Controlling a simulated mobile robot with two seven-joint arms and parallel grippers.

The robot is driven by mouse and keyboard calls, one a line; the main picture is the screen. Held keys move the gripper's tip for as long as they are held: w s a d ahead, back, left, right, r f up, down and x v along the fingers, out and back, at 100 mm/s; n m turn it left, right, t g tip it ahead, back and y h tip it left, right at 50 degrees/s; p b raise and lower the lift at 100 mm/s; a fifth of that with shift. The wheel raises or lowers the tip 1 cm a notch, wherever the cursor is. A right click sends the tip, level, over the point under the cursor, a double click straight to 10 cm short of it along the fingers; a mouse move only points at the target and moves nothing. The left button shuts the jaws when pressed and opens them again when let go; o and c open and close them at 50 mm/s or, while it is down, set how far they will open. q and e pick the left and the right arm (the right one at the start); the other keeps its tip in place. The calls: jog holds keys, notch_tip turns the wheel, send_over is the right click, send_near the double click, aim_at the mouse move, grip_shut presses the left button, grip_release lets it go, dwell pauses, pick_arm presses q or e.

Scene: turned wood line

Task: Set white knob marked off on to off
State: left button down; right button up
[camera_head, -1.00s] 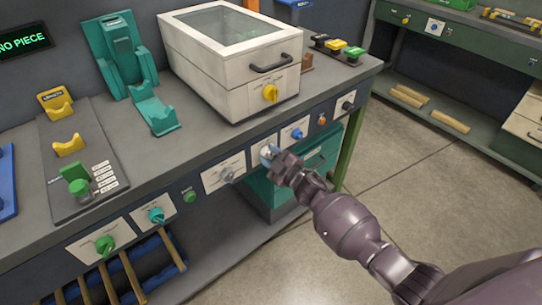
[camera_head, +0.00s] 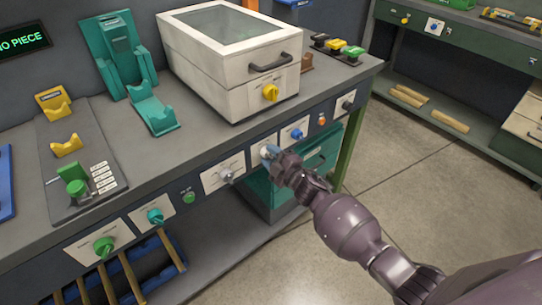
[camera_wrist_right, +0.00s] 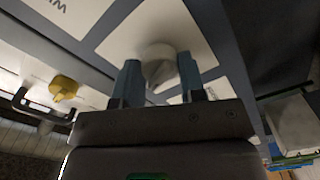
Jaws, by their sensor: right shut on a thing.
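The white knob (camera_wrist_right: 158,58) sits on a white label plate on the front panel of the bench. In the head view the knob (camera_head: 264,152) is mostly hidden behind my right gripper (camera_head: 272,154). In the right wrist view the two blue-grey fingers of my right gripper (camera_wrist_right: 160,84) stand on either side of the knob's pointed grip, shut on it. The knob's markings are too blurred or covered to read, so I cannot tell its setting. My left gripper is not in view.
Along the same panel are a grey knob (camera_head: 226,176), a blue knob (camera_head: 297,134), a teal knob (camera_head: 155,216) and a green knob (camera_head: 104,245). A cream box with a yellow knob (camera_head: 270,92) stands above on the bench. The floor to the right is clear.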

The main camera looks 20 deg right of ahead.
jog(key=o, duration=0.9)
jog(key=shift+s, duration=0.1)
jog(key=shift+s+d, duration=0.15)
jog(key=p+v, duration=0.1)
jog(key=v, duration=0.9)
jog(key=shift+s+p, duration=0.15)
jog(key=shift+p, duration=0.15)
jog(key=shift+d, duration=0.1)
